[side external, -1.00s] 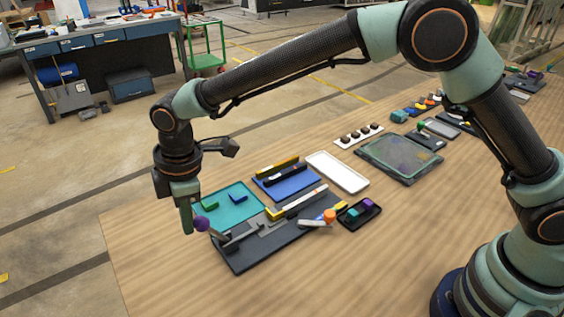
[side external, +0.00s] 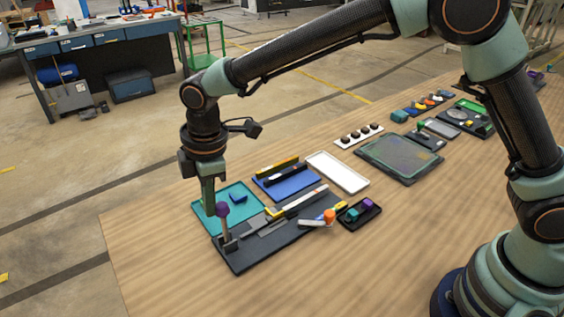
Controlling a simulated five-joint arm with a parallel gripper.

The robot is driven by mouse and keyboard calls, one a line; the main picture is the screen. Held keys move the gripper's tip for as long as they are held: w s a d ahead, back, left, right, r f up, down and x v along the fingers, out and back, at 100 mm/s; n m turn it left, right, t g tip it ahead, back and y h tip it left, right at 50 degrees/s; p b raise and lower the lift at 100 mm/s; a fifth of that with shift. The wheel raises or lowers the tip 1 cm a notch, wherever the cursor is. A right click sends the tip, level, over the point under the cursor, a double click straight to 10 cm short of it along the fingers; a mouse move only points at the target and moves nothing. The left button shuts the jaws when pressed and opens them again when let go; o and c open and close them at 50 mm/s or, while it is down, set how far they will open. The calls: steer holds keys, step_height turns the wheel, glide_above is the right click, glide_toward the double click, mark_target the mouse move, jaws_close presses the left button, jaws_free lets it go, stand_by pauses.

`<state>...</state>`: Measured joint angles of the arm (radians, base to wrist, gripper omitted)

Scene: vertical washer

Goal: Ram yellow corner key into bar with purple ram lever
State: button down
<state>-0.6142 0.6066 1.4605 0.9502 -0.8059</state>
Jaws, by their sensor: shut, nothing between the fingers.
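The purple ram lever (side external: 222,210) stands near upright on the left end of the dark fixture plate (side external: 240,265). My gripper (side external: 210,211) is shut and empty, its tip just left of the purple knob; whether they touch I cannot tell. A yellow corner key (side external: 273,213) lies on the fixture, at the near-left end of the light bar (side external: 304,199). How deep the key sits in the bar is too small to tell. A grey slide (side external: 268,228) lies between the lever and the key.
An orange-knobbed clamp (side external: 330,215) is at the fixture's right, beside a black tray (side external: 360,219) of small parts. A teal tray (side external: 250,197) with a blue piece, a blue tray (side external: 287,186) and a white tray (side external: 338,172) stand behind. The table's front is clear.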

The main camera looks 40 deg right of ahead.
stand_by(0.3)
step_height(320, 180, up, 9)
steer(key=d, duration=0.2)
steer(key=d+r+m+t, duration=0.1)
steer(key=d+r+m, duration=0.3)
steer(key=d, duration=0.4)
steer(key=s+d+m+t, duration=0.1)
steer(key=s+d+m, duration=0.5)
steer(key=d, duration=0.3)
steer(key=s+d+m+t, duration=0.2)
steer(key=s+d+m, duration=0.4)
steer(key=d, duration=0.4)
steer(key=shift+s+d+f+h, duration=0.2)
steer(key=shift+s+f+h, duration=0.2)
steer(key=shift+s, duration=0.2)
